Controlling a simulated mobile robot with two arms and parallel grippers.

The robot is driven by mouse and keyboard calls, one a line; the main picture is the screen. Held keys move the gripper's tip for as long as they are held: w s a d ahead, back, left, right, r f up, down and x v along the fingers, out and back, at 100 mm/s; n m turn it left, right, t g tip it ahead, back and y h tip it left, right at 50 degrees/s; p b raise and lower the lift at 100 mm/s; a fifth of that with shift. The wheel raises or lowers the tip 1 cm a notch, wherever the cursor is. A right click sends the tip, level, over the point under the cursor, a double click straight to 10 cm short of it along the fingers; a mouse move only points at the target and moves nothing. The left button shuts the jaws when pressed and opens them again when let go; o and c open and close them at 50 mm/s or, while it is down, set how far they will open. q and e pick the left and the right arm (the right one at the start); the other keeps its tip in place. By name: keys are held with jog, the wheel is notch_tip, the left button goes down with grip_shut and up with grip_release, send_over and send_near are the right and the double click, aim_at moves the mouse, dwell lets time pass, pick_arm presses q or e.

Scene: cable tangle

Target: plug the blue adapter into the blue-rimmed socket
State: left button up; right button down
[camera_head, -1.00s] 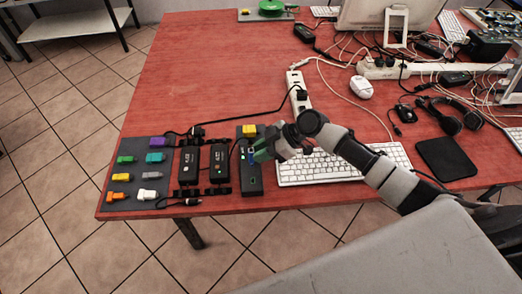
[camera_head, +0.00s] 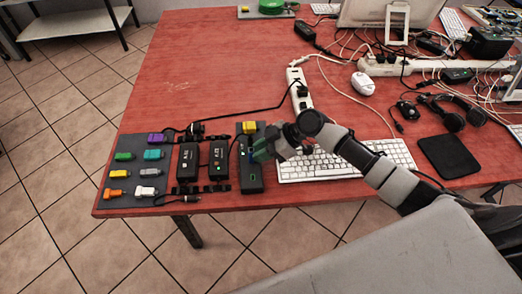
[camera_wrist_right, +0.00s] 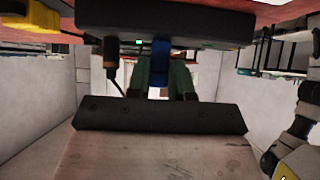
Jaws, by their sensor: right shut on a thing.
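The blue adapter (camera_wrist_right: 159,62) is between the green fingers of my right gripper (camera_wrist_right: 164,76) in the right wrist view. Its far end meets the edge of a black box (camera_wrist_right: 170,22); I cannot tell whether it is inside a socket. In the head view the right gripper (camera_head: 262,151) is at the right side of that black box (camera_head: 250,180). The fingers cover most of the adapter there. The blue-rimmed socket is hidden or too small to make out. My left gripper is not in view.
A yellow adapter (camera_head: 249,128) sits at the box's far end. Two black power bricks (camera_head: 188,162) stand left of it, then a dark mat (camera_head: 118,195) with several coloured adapters. A white keyboard (camera_head: 318,167) lies close under the right arm. Open red table (camera_head: 215,70) lies behind.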

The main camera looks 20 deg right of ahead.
jog(key=c, duration=0.9)
grip_release()
jog(key=shift+f, duration=0.15)
jog(key=b+v, duration=0.1)
jog(key=v, duration=1)
jog(key=shift+a, duration=0.1)
